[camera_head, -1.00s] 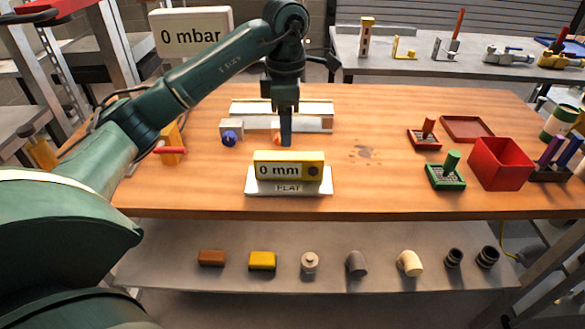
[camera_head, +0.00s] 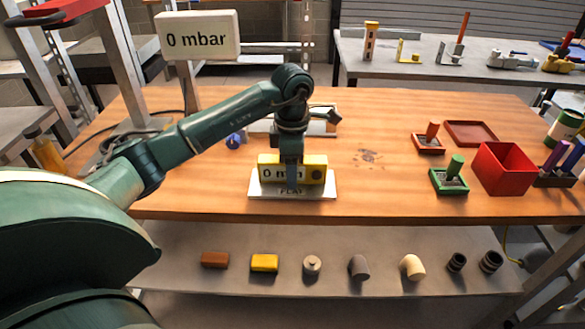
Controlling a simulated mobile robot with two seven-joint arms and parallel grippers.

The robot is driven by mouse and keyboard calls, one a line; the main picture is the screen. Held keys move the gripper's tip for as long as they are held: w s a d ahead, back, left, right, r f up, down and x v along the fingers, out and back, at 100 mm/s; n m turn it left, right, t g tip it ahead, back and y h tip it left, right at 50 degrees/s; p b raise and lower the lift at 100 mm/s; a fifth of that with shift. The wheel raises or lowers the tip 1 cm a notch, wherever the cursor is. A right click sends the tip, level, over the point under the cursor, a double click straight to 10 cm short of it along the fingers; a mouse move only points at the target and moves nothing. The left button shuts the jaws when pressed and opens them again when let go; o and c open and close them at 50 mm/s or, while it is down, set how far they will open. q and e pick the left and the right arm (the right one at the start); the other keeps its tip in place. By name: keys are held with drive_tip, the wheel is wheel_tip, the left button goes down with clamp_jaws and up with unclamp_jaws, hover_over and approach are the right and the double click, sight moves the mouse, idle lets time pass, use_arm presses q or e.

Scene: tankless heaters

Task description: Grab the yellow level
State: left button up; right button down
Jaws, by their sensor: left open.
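My right gripper is not in view.
A red box (camera_head: 505,168), a green holder (camera_head: 449,181) and a red holder (camera_head: 428,144) stand on the bench's right side. A 0 mbar display (camera_head: 197,36) stands behind at left. A lower shelf (camera_head: 210,286) carries several small parts. The bench between level and holders is clear.

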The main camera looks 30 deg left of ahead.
use_arm(q)
drive_tip(key=shift+c, duration=0.5)
drive_tip(key=c, duration=1)
drive_tip(key=shift+c, duration=0.3)
drive_tip(key=shift+r, duration=0.15)
